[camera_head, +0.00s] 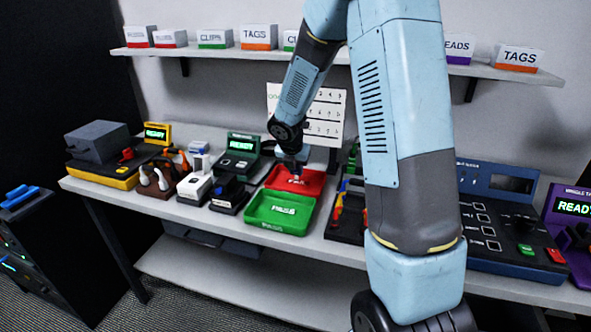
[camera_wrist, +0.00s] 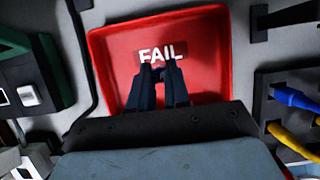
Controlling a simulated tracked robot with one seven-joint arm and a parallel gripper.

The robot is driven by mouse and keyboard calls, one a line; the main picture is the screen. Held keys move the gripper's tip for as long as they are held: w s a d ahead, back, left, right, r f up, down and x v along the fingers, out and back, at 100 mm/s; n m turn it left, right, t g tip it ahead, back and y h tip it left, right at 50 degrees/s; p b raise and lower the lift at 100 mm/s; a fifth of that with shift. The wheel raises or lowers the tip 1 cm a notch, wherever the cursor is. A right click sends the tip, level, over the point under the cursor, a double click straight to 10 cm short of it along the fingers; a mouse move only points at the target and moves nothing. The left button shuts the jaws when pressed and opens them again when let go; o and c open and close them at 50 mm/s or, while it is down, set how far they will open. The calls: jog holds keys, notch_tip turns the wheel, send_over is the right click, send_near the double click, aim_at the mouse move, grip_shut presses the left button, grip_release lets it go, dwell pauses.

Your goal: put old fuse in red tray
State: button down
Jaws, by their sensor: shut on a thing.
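The red tray (camera_head: 313,184) sits on the bench, behind the green tray. It is marked FAIL, and it fills the middle of the wrist view (camera_wrist: 215,62). My gripper (camera_head: 297,178) is over the red tray, pointing down. In the wrist view my gripper's dark fingers (camera_wrist: 163,72) are close together over the tray, just below the FAIL label. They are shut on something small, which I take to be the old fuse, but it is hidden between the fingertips. I cannot tell whether it touches the tray floor.
A green tray (camera_head: 281,222) marked PASS lies in front of the red one. A green device (camera_head: 238,155) stands to the left. A black cable (camera_wrist: 82,60) runs along the tray's left side.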

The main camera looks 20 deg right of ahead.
jog(key=shift+f, duration=0.9)
dwell(1.4)
jog(key=shift+c, duration=2.3)
grip_release()
jog(key=shift+r, duration=4)
